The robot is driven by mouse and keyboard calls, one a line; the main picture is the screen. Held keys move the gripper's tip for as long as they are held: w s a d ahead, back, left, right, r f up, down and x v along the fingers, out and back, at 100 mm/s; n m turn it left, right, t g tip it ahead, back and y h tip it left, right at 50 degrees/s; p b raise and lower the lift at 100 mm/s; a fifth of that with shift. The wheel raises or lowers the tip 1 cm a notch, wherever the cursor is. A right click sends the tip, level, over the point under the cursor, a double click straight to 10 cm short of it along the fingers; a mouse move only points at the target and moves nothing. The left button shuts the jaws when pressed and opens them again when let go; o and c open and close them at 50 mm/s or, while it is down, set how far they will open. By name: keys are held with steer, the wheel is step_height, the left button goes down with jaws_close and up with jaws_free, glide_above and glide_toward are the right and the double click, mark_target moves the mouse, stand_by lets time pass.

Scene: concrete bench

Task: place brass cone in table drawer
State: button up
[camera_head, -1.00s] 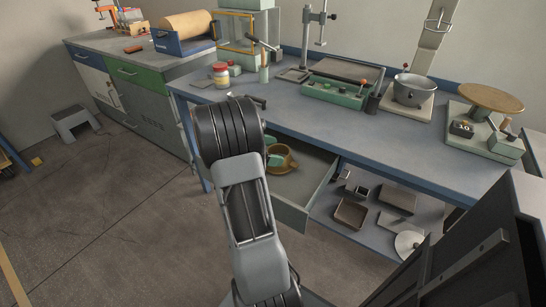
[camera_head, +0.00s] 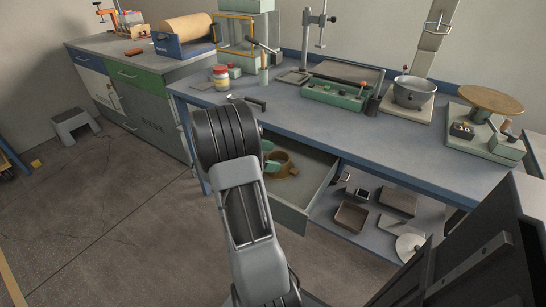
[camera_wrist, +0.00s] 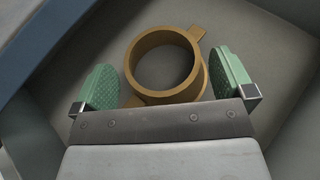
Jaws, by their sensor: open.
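The brass cone (camera_wrist: 165,67) shows in the wrist view as an open brass ring with a tab at its upper right. It sits in the open table drawer (camera_wrist: 265,62), whose grey floor lies around it. In the head view the cone (camera_head: 285,164) is inside the drawer (camera_head: 318,193), partly hidden by my arm. My gripper (camera_wrist: 165,75) is open, with one green pad on each side of the cone and visible gaps between. In the head view my gripper (camera_head: 269,157) is mostly hidden behind my wrist.
The blue-edged bench (camera_head: 330,137) stands above the drawer. A jar (camera_head: 221,77), a metal pot (camera_head: 413,91) and a round wooden disc (camera_head: 490,97) stand on it. A lower shelf (camera_head: 375,238) holds several trays right of the drawer.

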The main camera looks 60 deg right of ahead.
steer(key=p+v, duration=0.2)
steer(key=v, duration=0.9)
